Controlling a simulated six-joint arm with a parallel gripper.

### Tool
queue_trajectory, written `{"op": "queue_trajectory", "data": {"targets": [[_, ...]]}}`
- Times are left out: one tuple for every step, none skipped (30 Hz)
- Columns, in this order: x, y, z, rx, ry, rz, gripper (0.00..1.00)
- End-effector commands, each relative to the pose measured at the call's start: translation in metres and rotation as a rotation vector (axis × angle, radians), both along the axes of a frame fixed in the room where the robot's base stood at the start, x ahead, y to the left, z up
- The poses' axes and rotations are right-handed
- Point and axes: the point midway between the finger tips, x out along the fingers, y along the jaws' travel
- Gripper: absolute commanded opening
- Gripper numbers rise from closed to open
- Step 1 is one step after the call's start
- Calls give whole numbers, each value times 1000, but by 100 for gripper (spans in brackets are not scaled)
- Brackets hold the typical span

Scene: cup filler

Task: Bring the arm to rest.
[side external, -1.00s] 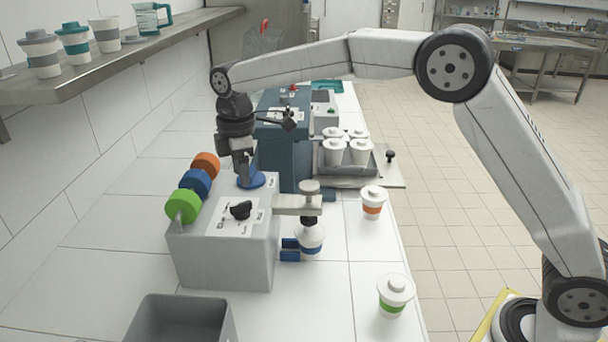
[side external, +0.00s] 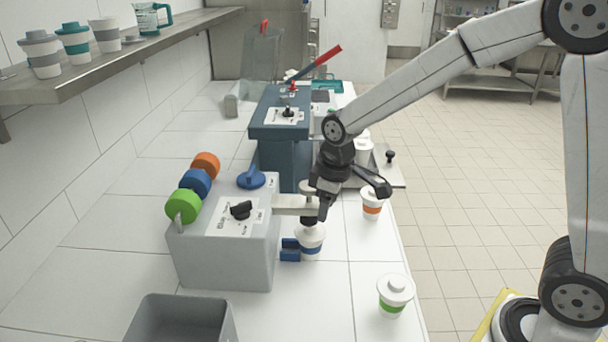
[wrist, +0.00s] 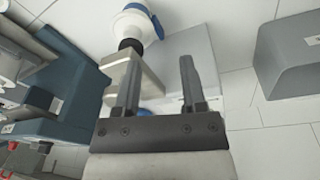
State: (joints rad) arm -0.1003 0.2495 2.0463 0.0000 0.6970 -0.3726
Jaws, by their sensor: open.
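My gripper (side external: 325,205) hangs over the right side of the grey filler machine (side external: 225,255), in front of its nozzle arm (side external: 290,204) in the side view. In the wrist view my gripper (wrist: 158,85) has its two fingers apart with nothing held between them. A white cup with a blue band (side external: 311,245) stands under the nozzle beside a blue holder (side external: 290,250). It also shows in the wrist view (wrist: 135,22). Whether the fingers touch the nozzle arm cannot be told.
An orange-banded cup (side external: 372,204) and a green-banded cup (side external: 394,294) stand along the counter's right side. A dark blue machine with a red-handled lever (side external: 318,62) stands behind, beside a tray of cups partly hidden by my arm. A grey bin (side external: 180,320) sits at the front.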

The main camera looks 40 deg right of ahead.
Motion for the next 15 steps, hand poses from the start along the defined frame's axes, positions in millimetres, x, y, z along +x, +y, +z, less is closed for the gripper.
{"op": "queue_trajectory", "data": {"targets": [[-11, -6, -4, 5, -6, -42, 53], [-18, -8, -6, 9, -10, -68, 53], [-26, -12, -9, 14, -16, -103, 53], [-33, -14, -12, 18, -20, -128, 53], [-40, -17, -14, 21, -25, -154, 53], [-49, -20, -18, 27, -30, -190, 53], [-56, -23, -20, 32, -35, -216, 53], [-62, -25, -23, 36, -39, -242, 53], [-71, -28, -26, 40, -46, -275, 53], [-78, -30, -29, 45, -49, -299, 53], [-84, -31, -31, 49, -53, -322, 53], [-92, -34, -34, 53, -57, -350, 53], [-98, -35, -36, 57, -61, -371, 53], [-102, -36, -37, 60, -65, -387, 53], [-108, -37, -39, 64, -69, -408, 53]]}}
